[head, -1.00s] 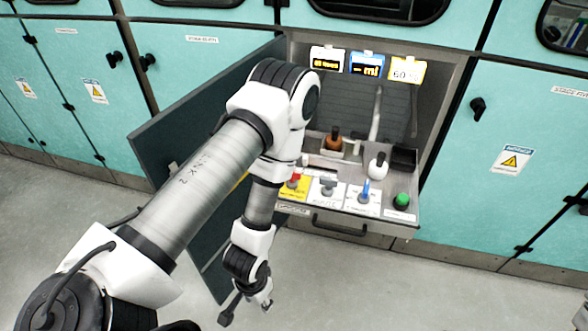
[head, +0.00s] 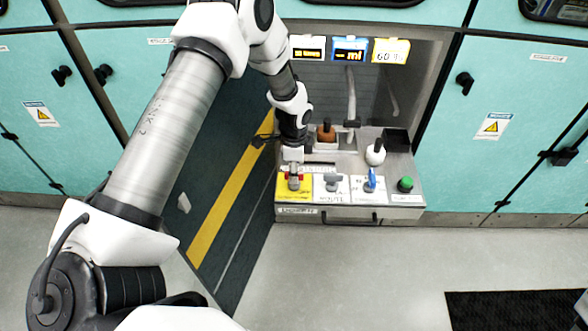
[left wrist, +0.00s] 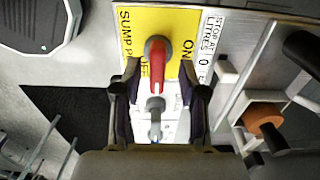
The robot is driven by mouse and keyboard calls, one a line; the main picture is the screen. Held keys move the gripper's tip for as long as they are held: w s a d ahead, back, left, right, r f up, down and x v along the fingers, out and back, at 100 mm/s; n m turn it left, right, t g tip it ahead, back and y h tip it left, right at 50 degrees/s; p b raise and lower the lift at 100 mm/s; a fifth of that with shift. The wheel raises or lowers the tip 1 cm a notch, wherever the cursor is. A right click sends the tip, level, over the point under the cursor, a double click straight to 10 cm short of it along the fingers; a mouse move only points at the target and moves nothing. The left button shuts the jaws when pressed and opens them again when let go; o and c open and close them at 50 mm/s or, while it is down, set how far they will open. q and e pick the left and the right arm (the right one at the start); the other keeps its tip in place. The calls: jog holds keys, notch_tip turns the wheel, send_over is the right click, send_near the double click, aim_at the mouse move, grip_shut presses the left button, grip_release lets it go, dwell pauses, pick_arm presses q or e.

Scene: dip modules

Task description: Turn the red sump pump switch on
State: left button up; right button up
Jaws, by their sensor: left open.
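The red sump pump switch (left wrist: 157,66) is a red lever on a round grey hub. It sits on a yellow plate (left wrist: 184,22) lettered SUMP PUMP, OFF and ON. In the left wrist view the lever points down from its hub, with ON to its right. My left gripper (left wrist: 160,72) is open, one finger on each side of the lever; contact is not clear. In the head view the gripper (head: 293,160) is over the yellow plate (head: 284,194) at the panel's left end and partly hides the switch. My right gripper is out of view.
A grey switch (head: 332,182), a blue switch (head: 371,180) and a green button (head: 405,184) sit to the right on the panel. Behind stand an orange-brown knob (head: 326,134) and a white knob (head: 375,154). A dark open door (head: 222,175) lies left.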

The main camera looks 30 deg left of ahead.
pick_arm(q)
jog(key=shift+s+f, duration=0.1)
jog(key=shift+f, duration=0.2)
jog(key=shift+d, duration=0.2)
grip_shut()
jog(key=n+p, duration=0.2)
jog(key=n, duration=0.2)
jog(key=shift+r+n, duration=0.1)
jog(key=shift+n, duration=0.2)
jog(key=n+p, duration=0.2)
jog(key=n, duration=0.2)
jog(key=n+p, duration=0.2)
jog(key=n, duration=0.3)
jog(key=shift+s, duration=0.1)
jog(key=shift+n+p, duration=0.95)
jog(key=shift+n, duration=1.25)
jog(key=shift+f, duration=0.2)
